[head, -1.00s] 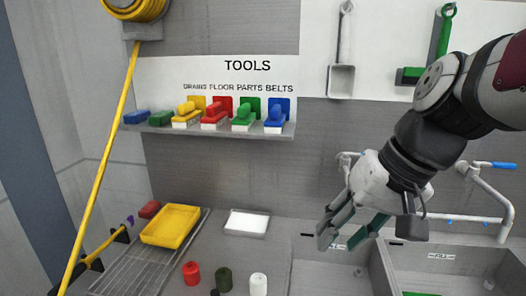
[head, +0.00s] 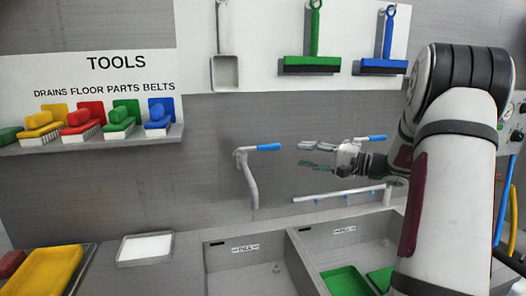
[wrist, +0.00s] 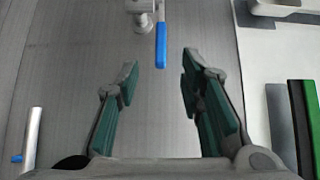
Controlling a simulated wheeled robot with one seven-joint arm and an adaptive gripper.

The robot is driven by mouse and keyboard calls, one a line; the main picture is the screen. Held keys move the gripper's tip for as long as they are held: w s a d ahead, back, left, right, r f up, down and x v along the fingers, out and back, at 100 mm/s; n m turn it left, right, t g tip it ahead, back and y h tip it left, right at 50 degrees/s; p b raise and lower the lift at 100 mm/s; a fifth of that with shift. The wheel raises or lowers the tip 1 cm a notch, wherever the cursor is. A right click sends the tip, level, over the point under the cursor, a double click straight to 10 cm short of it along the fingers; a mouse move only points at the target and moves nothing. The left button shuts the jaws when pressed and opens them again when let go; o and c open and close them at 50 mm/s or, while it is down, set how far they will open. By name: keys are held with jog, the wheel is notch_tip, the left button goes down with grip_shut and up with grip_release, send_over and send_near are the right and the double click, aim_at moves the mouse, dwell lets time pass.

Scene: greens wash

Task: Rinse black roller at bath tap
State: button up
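My gripper (head: 312,157) is open and empty. It points left along the back wall, its fingers apart, level with the left tap's blue lever (head: 268,147). In the wrist view that lever (wrist: 161,45) hangs from its grey tap body (wrist: 145,14), just beyond the gap between my fingertips (wrist: 160,78), not gripped. The left tap's spout (head: 251,182) curves down above the left basin (head: 240,278). A second blue lever (head: 370,138) is behind my wrist, with a long pipe (head: 340,193) below. I see no black roller in the current views.
A right basin (head: 350,240) holds green pieces (head: 346,281). A green squeegee (head: 312,63) and a blue squeegee (head: 382,66) hang above. A brush shelf (head: 90,142), white tray (head: 145,250) and yellow tray (head: 40,272) lie left. The wall left of the tap is clear.

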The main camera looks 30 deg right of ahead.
aim_at(274, 148)
jog(key=x, duration=0.4)
jog(key=p+x, duration=0.1)
jog(key=x, duration=0.4)
jog(key=d+x, duration=0.1)
jog(key=x, duration=0.3)
jog(key=shift+w+a+p, duration=0.1)
jog(key=shift+w+p, duration=0.2)
jog(key=shift+w, duration=0.05)
grip_shut()
